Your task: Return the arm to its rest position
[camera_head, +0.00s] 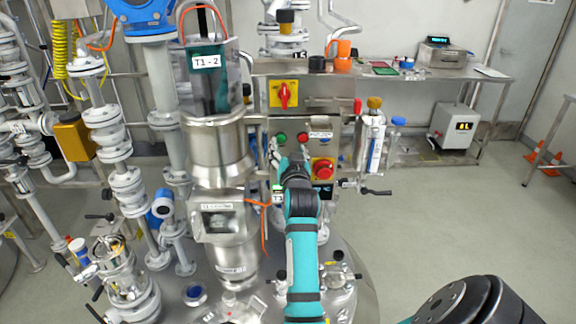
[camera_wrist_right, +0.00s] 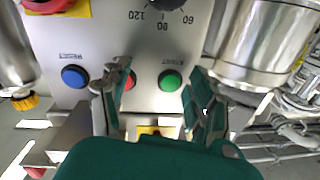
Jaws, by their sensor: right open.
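My right arm (camera_head: 303,250), teal and black, reaches forward to the steel control panel (camera_head: 335,100). My right gripper (camera_head: 277,160) is close in front of the panel's lower left part, small and partly hidden by the wrist. In the right wrist view the gripper (camera_wrist_right: 158,78) is open, its two fingers apart with nothing between them but the panel face behind. A green button (camera_wrist_right: 170,81) and a red button (camera_wrist_right: 128,80) show between the fingers. A blue button (camera_wrist_right: 75,76) lies left of them. Contact with the panel cannot be told. My left gripper is not in view.
A steel vessel labelled T1-2 (camera_head: 215,150) stands left of the arm. A red emergency knob (camera_head: 321,169) and a black-handled valve (camera_head: 375,191) are to its right. Pipework fills the left.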

